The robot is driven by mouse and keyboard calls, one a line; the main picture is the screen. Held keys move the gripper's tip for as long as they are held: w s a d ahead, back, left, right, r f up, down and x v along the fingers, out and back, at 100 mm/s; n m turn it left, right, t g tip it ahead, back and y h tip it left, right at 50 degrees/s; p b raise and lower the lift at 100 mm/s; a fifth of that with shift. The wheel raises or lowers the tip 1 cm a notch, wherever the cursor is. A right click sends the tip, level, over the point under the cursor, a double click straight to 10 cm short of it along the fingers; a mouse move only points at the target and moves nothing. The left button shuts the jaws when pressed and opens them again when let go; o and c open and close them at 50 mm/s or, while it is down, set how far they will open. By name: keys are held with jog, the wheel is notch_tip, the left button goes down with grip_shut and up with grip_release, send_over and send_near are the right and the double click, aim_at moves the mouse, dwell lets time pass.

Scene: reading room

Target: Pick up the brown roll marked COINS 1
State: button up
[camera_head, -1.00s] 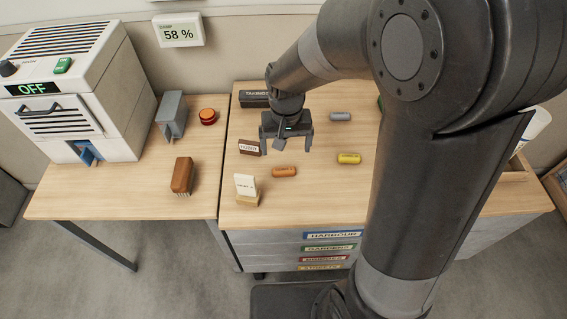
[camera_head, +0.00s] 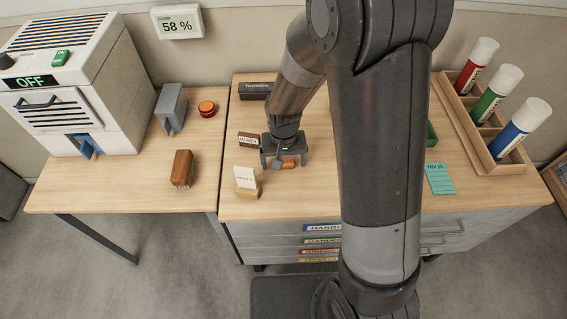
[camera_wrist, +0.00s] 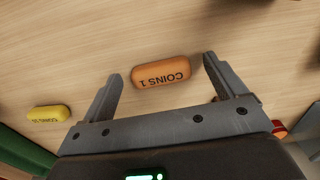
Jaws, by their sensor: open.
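The brown-orange roll marked COINS 1 (camera_wrist: 161,72) lies on its side on the wooden desk, its label upside down in the wrist view. In the head view the roll (camera_head: 290,163) shows partly, below my gripper. My gripper (camera_wrist: 161,67) is open, with one finger beyond each end of the roll. Gaps show between the fingers and the roll, and nothing is held. In the head view my gripper (camera_head: 285,165) is low over the desk at the roll.
A yellow roll (camera_wrist: 48,113) lies nearby in the wrist view. A wooden rack (camera_head: 478,128) of capped tubes is at the right. My arm hides the desk's middle.

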jog(key=shift+f, duration=0.2)
jog(key=shift+c, duration=0.3)
jog(key=c, duration=1.1)
